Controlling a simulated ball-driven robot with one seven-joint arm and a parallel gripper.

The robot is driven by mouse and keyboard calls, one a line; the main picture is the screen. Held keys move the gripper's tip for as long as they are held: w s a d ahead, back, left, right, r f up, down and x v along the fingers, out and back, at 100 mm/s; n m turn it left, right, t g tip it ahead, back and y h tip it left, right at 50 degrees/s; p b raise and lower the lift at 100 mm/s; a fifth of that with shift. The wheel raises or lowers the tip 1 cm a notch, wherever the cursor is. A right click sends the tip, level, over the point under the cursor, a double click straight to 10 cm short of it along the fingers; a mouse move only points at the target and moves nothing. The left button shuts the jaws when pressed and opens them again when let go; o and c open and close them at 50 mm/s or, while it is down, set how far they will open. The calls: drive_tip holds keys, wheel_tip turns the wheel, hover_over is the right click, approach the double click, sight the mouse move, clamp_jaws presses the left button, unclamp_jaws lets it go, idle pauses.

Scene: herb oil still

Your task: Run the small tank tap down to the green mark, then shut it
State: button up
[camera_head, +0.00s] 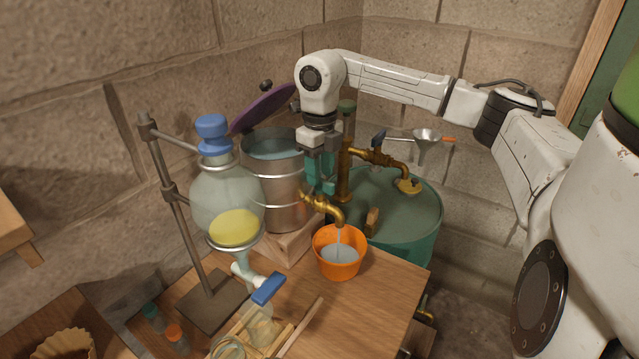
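The small steel tank (283,196) stands on a wooden block at the back of the table, open on top, with bluish water (272,147) inside. Its brass tap (325,206) points forward and right. A thin pale stream (338,241) runs from the spout into an orange bucket (339,269), which holds some water. My gripper (318,180) points down just above the tap, beside the tank's right wall. Teal shows between and below its fingers; I cannot tell what it belongs to. The tap's handle is hidden at the gripper, and I cannot make out the green mark.
A glass separating flask (226,196) with yellow liquid hangs on a stand (172,200) at left front. A purple lid (264,107) is tilted behind the tank. A large green drum (405,225) with brass piping stands right. Small bottles (176,337) stand at front left.

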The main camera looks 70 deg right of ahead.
drive_tip(key=shift+s+f+b, duration=0.15)
drive_tip(key=shift+f+b, duration=0.15)
drive_tip(key=shift+f, duration=0.6)
drive_tip(key=shift+c, duration=0.5)
drive_tip(key=shift+r, duration=0.1)
clamp_jaws()
